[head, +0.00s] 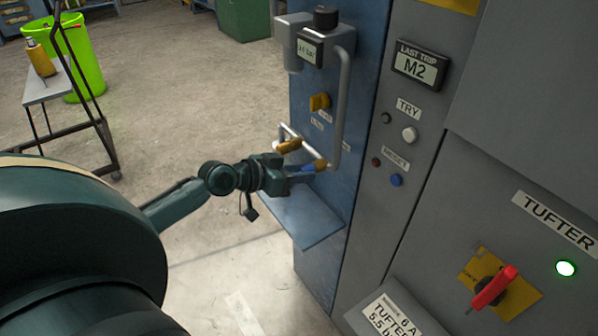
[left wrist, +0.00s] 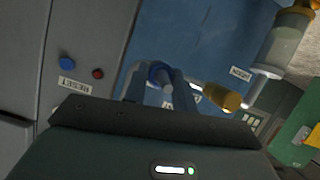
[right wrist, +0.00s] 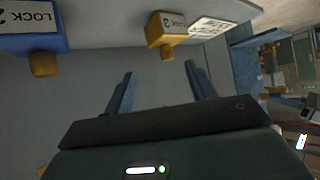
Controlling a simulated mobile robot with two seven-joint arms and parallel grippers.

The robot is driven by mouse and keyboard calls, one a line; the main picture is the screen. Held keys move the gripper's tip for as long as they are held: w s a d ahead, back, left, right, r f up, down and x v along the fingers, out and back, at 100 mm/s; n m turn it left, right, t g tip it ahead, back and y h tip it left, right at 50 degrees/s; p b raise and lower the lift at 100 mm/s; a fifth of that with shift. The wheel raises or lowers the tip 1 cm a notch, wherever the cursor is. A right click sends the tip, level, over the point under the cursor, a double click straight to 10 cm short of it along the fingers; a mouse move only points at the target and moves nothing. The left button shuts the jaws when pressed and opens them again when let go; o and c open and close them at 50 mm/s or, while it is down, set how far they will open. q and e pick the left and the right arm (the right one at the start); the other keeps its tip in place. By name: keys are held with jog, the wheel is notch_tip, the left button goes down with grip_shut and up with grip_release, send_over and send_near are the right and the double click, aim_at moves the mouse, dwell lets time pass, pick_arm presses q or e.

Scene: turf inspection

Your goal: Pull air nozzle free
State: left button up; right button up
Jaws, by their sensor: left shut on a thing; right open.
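My left gripper (head: 304,171) is shut low on the blue panel (head: 330,195), beneath a grey air unit (head: 318,50) with a curved pipe. In the left wrist view, a grey stem with a blue ring (left wrist: 161,75), which looks like the air nozzle, sits between the two fingers (left wrist: 158,92). An orange-yellow handle (left wrist: 222,98) lies beside the fingers; it also shows in the head view (head: 288,146). The gripper partly hides the nozzle in the head view, so I cannot tell whether it is seated. My right gripper (right wrist: 158,88) is open and empty, seen only in its wrist view.
A blue lock (right wrist: 35,35) and a yellow lock (right wrist: 165,32) are beyond the right fingers. The grey control panel (head: 425,130) has buttons and a red switch (head: 494,287). A cart (head: 65,95) and green bin (head: 90,55) stand left; the floor between is clear.

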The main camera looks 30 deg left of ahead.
pick_arm(q)
jog(key=o, duration=0.4)
jog(key=c, duration=0.5)
jog(key=shift+s+f, duration=0.1)
jog(key=shift+s, duration=0.05)
pick_arm(e)
jog(key=shift+f, duration=0.1)
pick_arm(q)
jog(key=shift+s+a, duration=0.4)
jog(key=shift+s, duration=0.35)
pick_arm(e)
jog(key=shift+w, duration=0.2)
pick_arm(q)
jog(key=shift+s+a, duration=0.2)
jog(key=shift+s, duration=0.25)
jog(key=shift+s, duration=0.15)
pick_arm(e)
jog(key=shift+s+f, duration=0.2)
jog(key=shift+s, duration=0.1)
